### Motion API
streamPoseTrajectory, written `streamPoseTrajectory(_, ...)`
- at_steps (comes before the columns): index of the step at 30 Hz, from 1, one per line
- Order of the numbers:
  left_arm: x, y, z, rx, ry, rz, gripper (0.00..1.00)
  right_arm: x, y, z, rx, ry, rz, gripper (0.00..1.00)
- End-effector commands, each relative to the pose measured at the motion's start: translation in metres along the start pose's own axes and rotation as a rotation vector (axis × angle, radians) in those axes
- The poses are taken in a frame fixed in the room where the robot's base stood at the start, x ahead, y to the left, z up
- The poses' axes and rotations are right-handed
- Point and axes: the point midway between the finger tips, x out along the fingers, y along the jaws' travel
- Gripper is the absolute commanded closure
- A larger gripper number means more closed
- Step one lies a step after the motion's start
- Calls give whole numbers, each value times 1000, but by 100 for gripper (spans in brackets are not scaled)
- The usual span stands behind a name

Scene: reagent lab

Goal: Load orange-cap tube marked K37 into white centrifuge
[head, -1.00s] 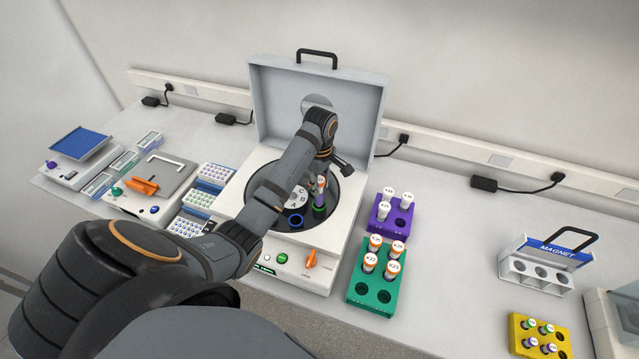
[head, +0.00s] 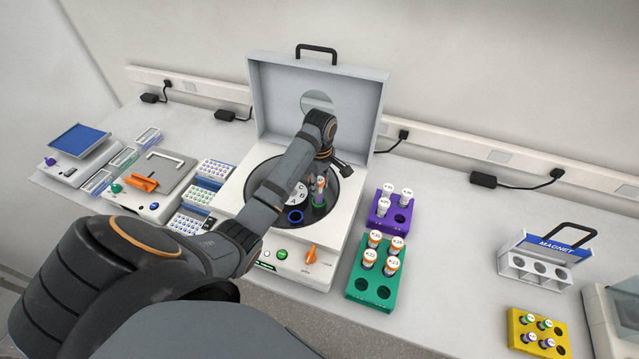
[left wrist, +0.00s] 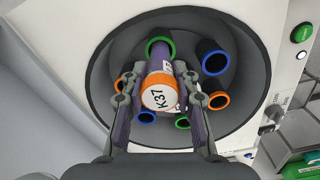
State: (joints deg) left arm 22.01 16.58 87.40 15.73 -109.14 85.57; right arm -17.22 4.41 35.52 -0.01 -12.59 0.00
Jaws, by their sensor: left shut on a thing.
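The white centrifuge (head: 338,232) stands with its lid (head: 361,108) raised. My left gripper (head: 320,176) reaches down over its open bowl, shut on an orange-cap tube (head: 319,190). In the left wrist view the cap (left wrist: 160,97) between the fingers (left wrist: 163,84) reads K37. The tube is nearly upright, its lower end at the green-ringed rotor holder (left wrist: 160,43); how deep it sits is hidden. Blue-ringed (left wrist: 214,62) and orange-ringed (left wrist: 219,100) holders lie around it. My right gripper is not in view.
Right of the centrifuge are a green rack (head: 371,303) with several orange-cap tubes and a purple rack (head: 381,222) with white-cap tubes. A magnet stand (head: 545,268) and yellow rack (head: 520,345) stand farther right. The bench between is clear.

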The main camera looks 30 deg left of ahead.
Motion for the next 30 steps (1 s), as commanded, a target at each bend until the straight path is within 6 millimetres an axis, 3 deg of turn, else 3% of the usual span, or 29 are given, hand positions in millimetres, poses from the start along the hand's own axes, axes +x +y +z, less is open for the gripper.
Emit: streamPoseTrajectory(30, 25, -1, 1, 0, 0, -2, 86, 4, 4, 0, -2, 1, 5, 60)
